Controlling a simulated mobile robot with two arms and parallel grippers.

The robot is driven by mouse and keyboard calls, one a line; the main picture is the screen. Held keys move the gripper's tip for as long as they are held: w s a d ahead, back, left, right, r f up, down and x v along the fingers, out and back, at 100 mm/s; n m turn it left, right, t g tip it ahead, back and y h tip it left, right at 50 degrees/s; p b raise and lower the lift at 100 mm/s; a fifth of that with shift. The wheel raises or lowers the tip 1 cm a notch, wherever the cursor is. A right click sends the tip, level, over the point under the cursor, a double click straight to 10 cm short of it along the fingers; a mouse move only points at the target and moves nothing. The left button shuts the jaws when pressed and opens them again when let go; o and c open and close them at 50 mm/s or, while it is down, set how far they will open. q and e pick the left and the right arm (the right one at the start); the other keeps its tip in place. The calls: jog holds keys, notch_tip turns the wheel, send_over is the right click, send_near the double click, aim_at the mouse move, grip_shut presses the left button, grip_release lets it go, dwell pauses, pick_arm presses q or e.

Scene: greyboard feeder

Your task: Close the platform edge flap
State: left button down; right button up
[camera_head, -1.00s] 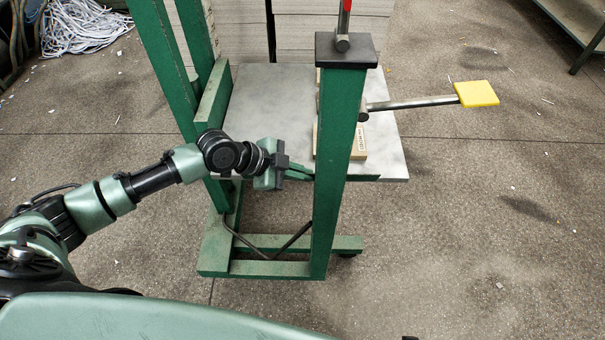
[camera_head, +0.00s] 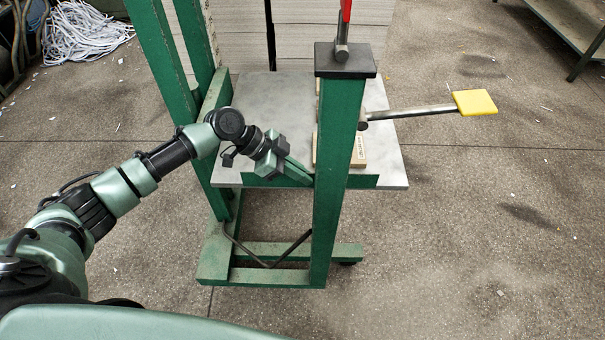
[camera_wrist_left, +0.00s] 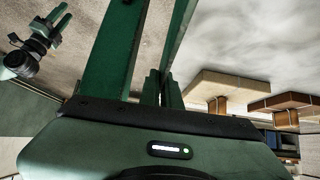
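The platform (camera_head: 225,172) is a grey metal plate on a green frame. A green strip, which looks like the edge flap (camera_head: 262,182), runs along its front edge. It passes behind the green front post (camera_head: 338,190). My left gripper (camera_head: 309,179) reaches in from the left over the platform's front part. Its fingers point right and down, with tips close to the strip and the post; I cannot tell if they touch. In the left wrist view its fingers (camera_wrist_left: 162,88) lie close together, with nothing visible between them. A second gripper (camera_wrist_left: 56,24), seemingly my right, shows small there.
A wooden block (camera_head: 358,155) lies on the platform behind the post. A metal bar with a yellow pad (camera_head: 475,102) sticks out to the right. Stacks of grey board (camera_head: 240,35) stand at the back.

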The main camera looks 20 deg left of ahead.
pick_arm(q)
jog(key=c, duration=1.9)
grip_release()
